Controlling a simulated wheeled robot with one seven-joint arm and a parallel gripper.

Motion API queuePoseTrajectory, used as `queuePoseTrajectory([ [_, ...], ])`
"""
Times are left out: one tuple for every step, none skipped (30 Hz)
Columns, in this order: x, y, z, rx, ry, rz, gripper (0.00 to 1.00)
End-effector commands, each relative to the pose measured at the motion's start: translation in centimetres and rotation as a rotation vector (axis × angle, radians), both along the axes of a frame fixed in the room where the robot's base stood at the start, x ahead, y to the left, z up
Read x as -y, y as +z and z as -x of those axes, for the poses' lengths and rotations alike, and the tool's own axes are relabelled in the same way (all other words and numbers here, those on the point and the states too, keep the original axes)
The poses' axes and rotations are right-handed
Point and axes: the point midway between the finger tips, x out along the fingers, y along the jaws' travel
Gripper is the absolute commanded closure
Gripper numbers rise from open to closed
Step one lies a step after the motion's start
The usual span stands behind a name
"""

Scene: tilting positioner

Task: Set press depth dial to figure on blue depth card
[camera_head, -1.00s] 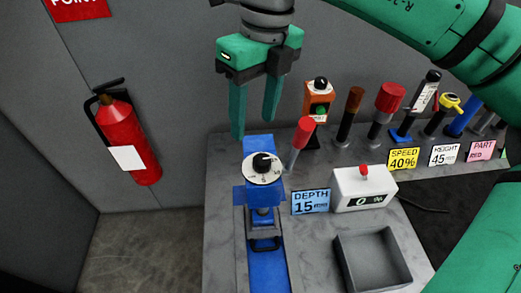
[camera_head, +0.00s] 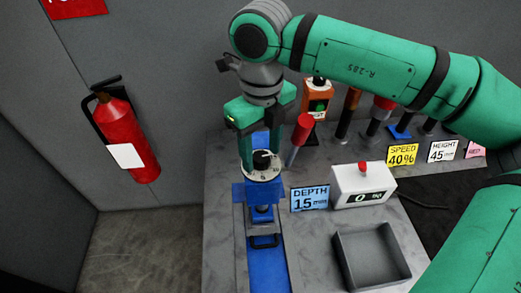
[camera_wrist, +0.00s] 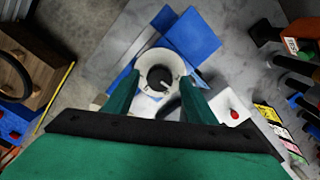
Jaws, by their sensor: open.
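The press depth dial (camera_head: 262,171) is a white disc with a black knob, on top of a blue press (camera_head: 258,194). In the wrist view the dial (camera_wrist: 159,71) lies between and just beyond my fingertips. The blue depth card (camera_head: 310,198) reads "DEPTH 15 mm" and stands right of the press. My gripper (camera_head: 262,160) is open, pointing down over the dial, one finger on each side of the knob. In the wrist view its fingers (camera_wrist: 159,88) are apart with nothing held. The dial's exact setting is too small to read.
A white box (camera_head: 363,187) with a red button and display stands right of the card. A grey tray (camera_head: 372,256) is in front of it. A red-topped lever (camera_head: 303,130) stands close right of my gripper. Yellow speed (camera_head: 402,156) and white height (camera_head: 443,151) cards stand farther right.

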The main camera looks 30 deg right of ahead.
Motion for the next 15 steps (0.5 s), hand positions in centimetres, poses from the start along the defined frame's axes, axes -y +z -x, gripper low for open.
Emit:
queuePoseTrajectory([
  [-0.02,-0.21,-0.01,0.001,0.0,0.0,0.49],
  [-0.03,-0.29,-0.01,0.001,0.0,0.0,0.49],
  [-0.04,-0.35,-0.02,0.001,0.001,0.0,0.49],
  [-0.05,-0.37,-0.03,0.001,0.001,-0.001,0.49],
  [-0.05,-0.38,-0.03,0.001,0.001,0.0,0.49],
  [-0.05,-0.38,-0.03,0.001,0.001,-0.001,0.49],
  [-0.06,-0.38,-0.04,0.001,0.001,-0.001,0.49],
  [-0.06,-0.37,-0.04,0.001,0.001,-0.001,0.49],
  [-0.06,-0.37,-0.04,0.001,0.001,-0.001,0.49],
  [-0.06,-0.36,-0.04,0.001,0.001,-0.001,0.49],
  [-0.06,-0.36,-0.04,0.001,0.001,-0.001,0.56],
  [-0.06,-0.36,-0.04,0.001,0.001,-0.001,0.66],
  [-0.06,-0.36,-0.04,0.001,0.001,-0.001,0.73],
  [-0.06,-0.35,-0.04,0.001,0.001,-0.001,0.8],
  [-0.06,-0.35,-0.04,0.001,0.001,-0.001,0.9],
])
